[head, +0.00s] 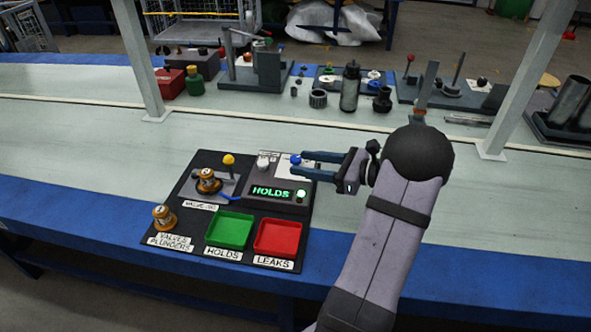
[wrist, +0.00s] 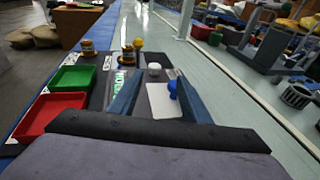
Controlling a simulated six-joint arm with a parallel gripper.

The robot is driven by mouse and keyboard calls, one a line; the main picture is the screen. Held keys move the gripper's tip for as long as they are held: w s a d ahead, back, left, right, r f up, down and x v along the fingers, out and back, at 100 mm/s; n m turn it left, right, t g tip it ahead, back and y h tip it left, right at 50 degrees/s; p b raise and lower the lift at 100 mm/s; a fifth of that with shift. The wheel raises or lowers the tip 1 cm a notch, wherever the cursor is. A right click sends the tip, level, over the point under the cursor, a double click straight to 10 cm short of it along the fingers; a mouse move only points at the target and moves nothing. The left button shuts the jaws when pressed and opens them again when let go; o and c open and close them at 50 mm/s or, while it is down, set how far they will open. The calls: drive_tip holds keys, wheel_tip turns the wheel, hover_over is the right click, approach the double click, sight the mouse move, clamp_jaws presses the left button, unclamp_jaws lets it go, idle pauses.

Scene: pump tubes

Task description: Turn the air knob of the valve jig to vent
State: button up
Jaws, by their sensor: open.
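The valve jig (head: 229,188) stands on a dark board, with a yellow-topped lever and a brass-coloured valve (head: 208,181) in it. Beside it is a grey box whose green display (head: 272,191) reads HOLDS, with a lit lamp. On the box top are a blue knob (head: 295,158) and a whitish knob (head: 262,163); their labels are too small to read, so I cannot tell which is the air knob. My gripper (head: 299,162) is open and empty at the blue knob. In the wrist view the blue knob (wrist: 173,88) appears between the fingers, nearer the right one; contact is unclear.
A green tray (head: 206,240) marked HOLDS and a red tray (head: 258,246) marked LEAKS sit at the board's front. Another brass valve (head: 164,217) stands at the front left. Posts (head: 497,145) rise behind; the bench strip between holds clear room.

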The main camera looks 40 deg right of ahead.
sight(296, 158)
drive_tip(key=d, duration=0.1)
drive_tip(key=f+t+b, duration=0.1)
drive_tip(key=d+f+m+t+h+b, duration=0.1)
drive_tip(key=shift+s+d+f, duration=0.2)
drive_tip(key=shift+s+d, duration=0.1)
drive_tip(key=shift+d, duration=0.05)
drive_tip(key=shift+s+d+f+m+t+b, duration=0.1)
drive_tip(key=shift+d+f+m+t+b, duration=0.3)
drive_tip(key=shift+b, duration=0.45)
drive_tip(key=shift+a+r, duration=0.15)
drive_tip(key=shift+b+x, duration=0.55)
drive_tip(key=shift+x, duration=3.15)
drive_tip(key=shift+c, duration=0.5)
drive_tip(key=c, duration=0.9)
